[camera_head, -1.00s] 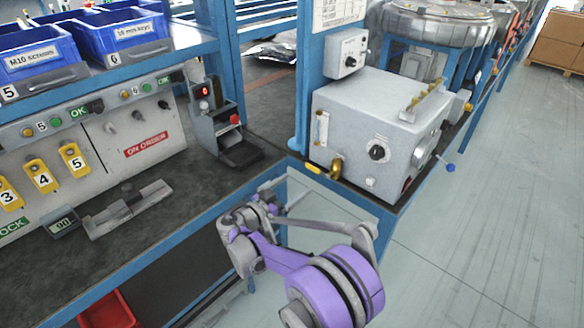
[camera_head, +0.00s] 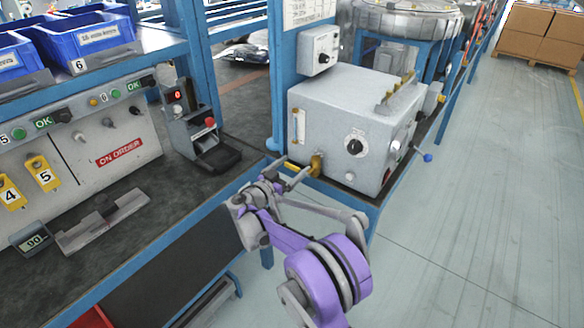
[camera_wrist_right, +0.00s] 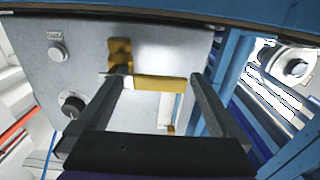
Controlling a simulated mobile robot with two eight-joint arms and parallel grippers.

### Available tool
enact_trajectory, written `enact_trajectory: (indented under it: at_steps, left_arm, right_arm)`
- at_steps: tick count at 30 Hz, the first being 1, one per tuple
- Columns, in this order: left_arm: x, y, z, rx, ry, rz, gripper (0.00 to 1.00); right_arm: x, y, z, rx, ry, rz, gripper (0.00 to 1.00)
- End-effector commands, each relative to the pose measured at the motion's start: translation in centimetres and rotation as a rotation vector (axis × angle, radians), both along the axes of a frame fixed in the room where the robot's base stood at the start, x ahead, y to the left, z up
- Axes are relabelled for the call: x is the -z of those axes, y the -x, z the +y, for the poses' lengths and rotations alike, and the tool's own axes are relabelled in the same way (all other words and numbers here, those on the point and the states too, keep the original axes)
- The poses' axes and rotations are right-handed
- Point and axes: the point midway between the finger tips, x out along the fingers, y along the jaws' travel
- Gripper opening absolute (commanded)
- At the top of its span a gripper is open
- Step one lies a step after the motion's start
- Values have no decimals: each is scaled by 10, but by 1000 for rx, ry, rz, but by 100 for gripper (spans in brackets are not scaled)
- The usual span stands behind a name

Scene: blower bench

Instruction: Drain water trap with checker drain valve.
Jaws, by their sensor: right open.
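The checker is a pale grey box (camera_head: 345,115) on the bench, with a black knob (camera_head: 355,144) on its front. A brass drain valve (camera_head: 316,165) sits low at its left front corner, and its yellow lever (camera_head: 293,167) points left. My right gripper (camera_head: 288,180) is at the lever, in front of the box. In the right wrist view my open fingers (camera_wrist_right: 155,80) stand either side of the yellow lever (camera_wrist_right: 160,84), near the brass valve body (camera_wrist_right: 120,52). I cannot tell whether a finger touches it. My left gripper is not in view.
A slim sight tube (camera_head: 299,125) is on the box's left side. A blue post (camera_head: 284,75) rises behind it. A stand with a red button (camera_head: 205,135) is to the left on the dark bench. A blue-tipped lever (camera_head: 427,157) juts out right.

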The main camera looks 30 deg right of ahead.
Motion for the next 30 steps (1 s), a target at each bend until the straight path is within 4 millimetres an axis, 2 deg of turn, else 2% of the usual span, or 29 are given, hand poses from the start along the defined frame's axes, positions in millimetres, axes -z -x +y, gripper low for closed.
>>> enact_trajectory:
  at_steps: [5,6,22,30]
  left_arm:
    - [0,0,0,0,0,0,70]
    - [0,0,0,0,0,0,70]
    - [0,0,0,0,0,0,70]
    - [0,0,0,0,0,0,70]
  right_arm:
    - [0,0,0,0,0,0,100]
    - [0,0,0,0,0,0,96]
    - [0,0,0,0,0,0,1]
    - [0,0,1,0,0,2,0]
